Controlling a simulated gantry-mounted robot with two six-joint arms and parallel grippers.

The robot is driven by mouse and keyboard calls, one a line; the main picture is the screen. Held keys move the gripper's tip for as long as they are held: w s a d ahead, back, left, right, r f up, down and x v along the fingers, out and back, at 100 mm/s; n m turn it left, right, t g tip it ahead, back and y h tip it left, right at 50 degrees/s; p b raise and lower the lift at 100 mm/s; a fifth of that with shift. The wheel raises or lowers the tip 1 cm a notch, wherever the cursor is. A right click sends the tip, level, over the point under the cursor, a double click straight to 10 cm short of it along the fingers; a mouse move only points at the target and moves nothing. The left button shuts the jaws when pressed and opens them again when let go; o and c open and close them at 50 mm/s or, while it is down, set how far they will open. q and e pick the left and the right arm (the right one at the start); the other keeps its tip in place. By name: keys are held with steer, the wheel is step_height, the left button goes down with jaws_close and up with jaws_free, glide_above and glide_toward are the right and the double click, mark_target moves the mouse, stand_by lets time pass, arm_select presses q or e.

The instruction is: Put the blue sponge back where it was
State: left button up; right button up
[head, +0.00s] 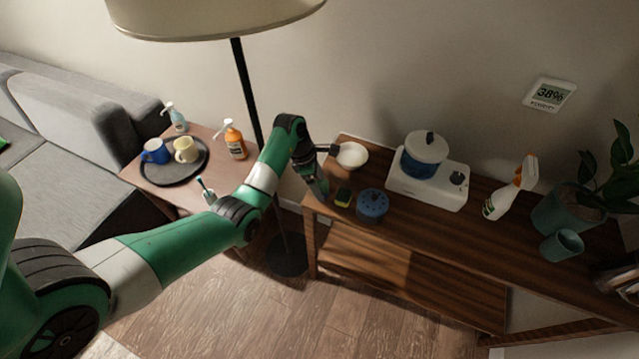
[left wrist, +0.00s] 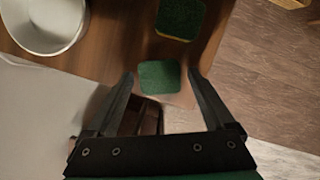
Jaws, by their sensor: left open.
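My left gripper (head: 322,197) is over the left end of the wooden shelf table and is open. In the left wrist view its two fingers (left wrist: 160,82) stand apart on either side of a small green-topped pad (left wrist: 159,76), with a gap to each finger. Only the pad's green top shows, so I cannot tell whether it is the blue sponge; the gripper hides it in the head view. A yellow-and-green sponge (head: 343,197) lies just right of the gripper and shows at the top of the left wrist view (left wrist: 180,18). No blue-sided sponge is clearly visible.
A white bowl (head: 351,155) stands behind the gripper, and a round blue container (head: 372,204) is right of the yellow-and-green sponge. A white appliance (head: 430,186) holds a blue pot. A side table with a dark tray (head: 184,178) and a lamp pole (head: 250,95) stand left.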

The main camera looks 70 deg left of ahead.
arm_select(q)
steer(key=shift+r, duration=0.15)
steer(key=p+v, duration=0.7)
steer(key=v, duration=0.5)
steer(key=shift+s, duration=0.1)
